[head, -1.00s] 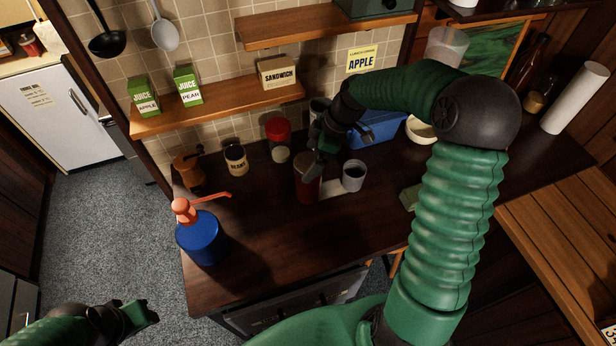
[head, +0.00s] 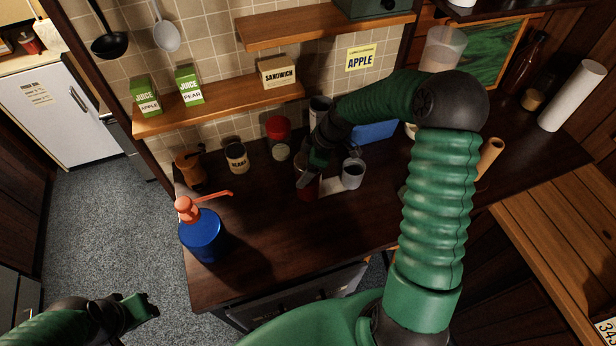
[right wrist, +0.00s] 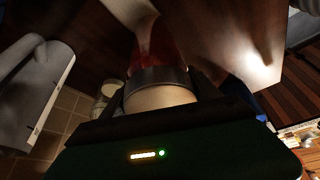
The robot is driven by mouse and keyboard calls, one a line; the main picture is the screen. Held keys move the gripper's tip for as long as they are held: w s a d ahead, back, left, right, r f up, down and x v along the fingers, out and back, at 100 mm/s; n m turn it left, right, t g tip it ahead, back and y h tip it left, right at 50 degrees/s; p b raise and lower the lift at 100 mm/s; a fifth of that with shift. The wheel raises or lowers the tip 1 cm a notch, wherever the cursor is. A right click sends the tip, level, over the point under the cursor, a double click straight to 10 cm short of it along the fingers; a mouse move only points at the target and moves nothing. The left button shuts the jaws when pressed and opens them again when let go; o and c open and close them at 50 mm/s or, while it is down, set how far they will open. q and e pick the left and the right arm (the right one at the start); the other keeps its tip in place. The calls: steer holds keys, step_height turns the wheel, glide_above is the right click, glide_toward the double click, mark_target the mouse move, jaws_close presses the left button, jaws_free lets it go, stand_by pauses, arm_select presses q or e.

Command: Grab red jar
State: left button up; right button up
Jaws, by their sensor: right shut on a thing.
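The red jar (head: 308,192) stands upright on the dark counter, partly hidden by my right gripper. My right gripper (head: 308,178) is shut on its upper part. In the right wrist view the jar's red body (right wrist: 155,45) and its metal-banded, pale end (right wrist: 160,88) lie between the fingers. I cannot tell whether its base touches the counter. Another red-topped jar (head: 277,127) stands farther back. My left gripper (head: 147,306) is empty at the lower left, over the floor, and its opening is unclear.
A grey mug (head: 353,174) stands just right of the red jar. A blue pump bottle (head: 202,238) is at the front left; a brown grinder (head: 190,168) and labelled jar (head: 236,157) are behind it. The counter's front middle (head: 270,235) is clear. A shelf (head: 220,107) overhangs the back.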

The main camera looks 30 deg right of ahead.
steer(key=c, duration=1)
steer(key=shift+w+r, duration=0.1)
steer(key=shift+c, duration=0.2)
